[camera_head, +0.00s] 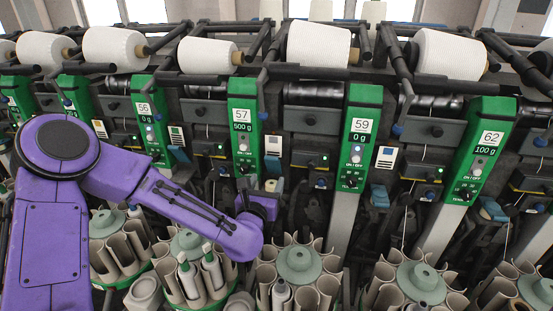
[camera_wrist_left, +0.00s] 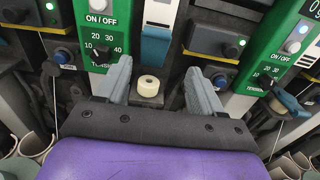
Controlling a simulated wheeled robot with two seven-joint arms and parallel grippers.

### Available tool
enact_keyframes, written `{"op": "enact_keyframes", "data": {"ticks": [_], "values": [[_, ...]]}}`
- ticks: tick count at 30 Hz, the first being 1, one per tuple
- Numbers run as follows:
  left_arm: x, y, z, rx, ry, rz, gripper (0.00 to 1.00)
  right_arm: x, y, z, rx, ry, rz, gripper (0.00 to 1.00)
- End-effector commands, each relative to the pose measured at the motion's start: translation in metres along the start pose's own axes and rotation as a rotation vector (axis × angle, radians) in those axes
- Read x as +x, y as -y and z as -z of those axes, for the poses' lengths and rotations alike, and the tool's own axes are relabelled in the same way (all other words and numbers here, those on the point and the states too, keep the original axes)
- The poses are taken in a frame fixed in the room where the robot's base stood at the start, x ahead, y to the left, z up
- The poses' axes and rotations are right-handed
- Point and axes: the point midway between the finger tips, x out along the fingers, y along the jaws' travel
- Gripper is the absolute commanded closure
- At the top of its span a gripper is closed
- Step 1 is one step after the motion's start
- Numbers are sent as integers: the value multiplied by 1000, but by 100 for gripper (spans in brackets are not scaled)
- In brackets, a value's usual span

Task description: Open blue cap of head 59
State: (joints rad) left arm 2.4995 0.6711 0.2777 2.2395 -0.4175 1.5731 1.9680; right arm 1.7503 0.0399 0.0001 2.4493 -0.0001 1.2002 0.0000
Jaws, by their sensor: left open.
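The green panel of head 59 (camera_head: 357,140) reads 0 g and stands right of centre in the head view. A blue cap (camera_head: 380,195) sits just right of this panel. Another blue cap (camera_head: 273,165) sits between panels 57 and 59 and shows upright in the left wrist view (camera_wrist_left: 155,47). My left gripper (camera_head: 271,187) is in front of this gap, below that cap. In the left wrist view its grey fingers (camera_wrist_left: 157,68) are spread apart and empty, with a small cream cylinder (camera_wrist_left: 149,86) between them, apart from both. In the head view the fingers are mostly hidden.
Green panel 57 (camera_head: 243,130) stands left and panel 62 (camera_head: 480,150) right. White yarn cones (camera_head: 318,45) line the top. Round bobbin magazines (camera_head: 299,262) crowd the space below. Dark rods and boxes leave little free room around the gripper.

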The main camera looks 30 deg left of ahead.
Motion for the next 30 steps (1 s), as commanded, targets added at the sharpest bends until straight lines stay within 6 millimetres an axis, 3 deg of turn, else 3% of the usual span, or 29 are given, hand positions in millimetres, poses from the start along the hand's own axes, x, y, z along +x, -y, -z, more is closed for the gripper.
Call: {"op": "enact_keyframes", "data": {"ticks": [12,16,24,26,30], "values": [[82,-11,-3,5,0,-17,33,-32,-3,13,0,1,-1,57],[95,-10,-2,3,0,-14,33,-34,-3,14,0,1,-1,57],[98,-8,0,2,-1,-11,33,-34,-3,13,0,1,-1,57],[98,-8,0,2,-1,-11,49,-34,-3,13,0,1,-1,57],[98,-8,0,2,-1,-11,95,-34,-3,14,0,1,-1,57]]}}
